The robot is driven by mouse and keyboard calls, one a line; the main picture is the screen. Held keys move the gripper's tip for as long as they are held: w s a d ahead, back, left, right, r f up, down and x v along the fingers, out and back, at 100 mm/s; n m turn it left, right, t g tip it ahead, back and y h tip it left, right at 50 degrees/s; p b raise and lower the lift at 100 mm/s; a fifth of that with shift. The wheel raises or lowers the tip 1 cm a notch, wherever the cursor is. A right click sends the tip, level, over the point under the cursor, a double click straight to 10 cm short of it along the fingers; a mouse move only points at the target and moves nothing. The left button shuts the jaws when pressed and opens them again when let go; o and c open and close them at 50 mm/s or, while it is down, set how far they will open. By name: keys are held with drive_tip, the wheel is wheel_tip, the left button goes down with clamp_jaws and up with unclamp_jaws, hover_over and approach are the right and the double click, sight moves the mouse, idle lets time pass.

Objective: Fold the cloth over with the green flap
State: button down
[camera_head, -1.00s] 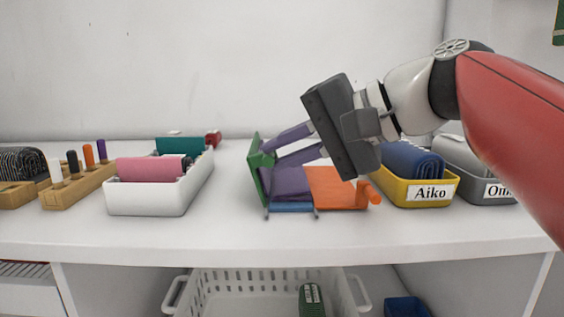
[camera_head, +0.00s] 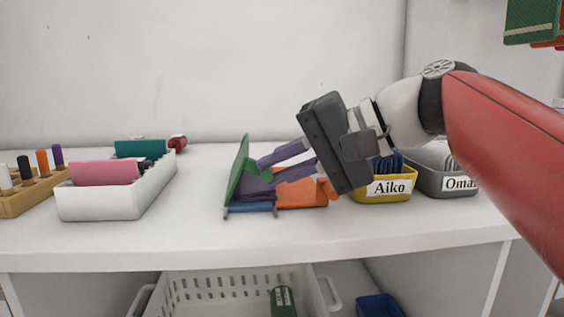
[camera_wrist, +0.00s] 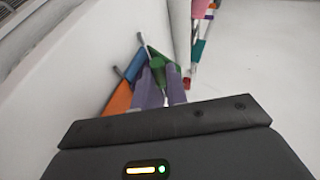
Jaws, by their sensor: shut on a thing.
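The folding cloth lies on the white table, with a purple middle (camera_head: 250,190), an orange flap (camera_head: 300,195) flat on the right and a blue strip (camera_head: 250,208) at the front. Its green flap (camera_head: 237,170) stands raised on the left, its top leaning right. My gripper (camera_head: 262,172), with lavender fingers, is shut on the green tab of this flap, above the purple part. In the wrist view the fingers close around the green tab (camera_wrist: 157,62), and the orange flap (camera_wrist: 118,102) shows beside them. The fingers hide part of the purple middle.
A white bin (camera_head: 120,195) with pink and teal rolls stands left, beside a wooden peg rack (camera_head: 35,195). A yellow bin labelled Aiko (camera_head: 385,190) and a grey bin (camera_head: 445,180) stand close behind my gripper on the right. A white basket (camera_head: 235,290) is below the table.

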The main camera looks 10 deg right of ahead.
drive_tip(key=shift+a+f, duration=0.35)
drive_tip(key=shift+f, duration=0.05)
drive_tip(key=c, duration=1.7)
unclamp_jaws()
drive_tip(key=shift+a, duration=0.15)
drive_tip(key=shift+o, duration=1.5)
drive_tip(key=shift+r, duration=0.1)
drive_tip(key=p+v, duration=0.1)
drive_tip(key=v, duration=0.7)
drive_tip(key=shift+w, duration=0.1)
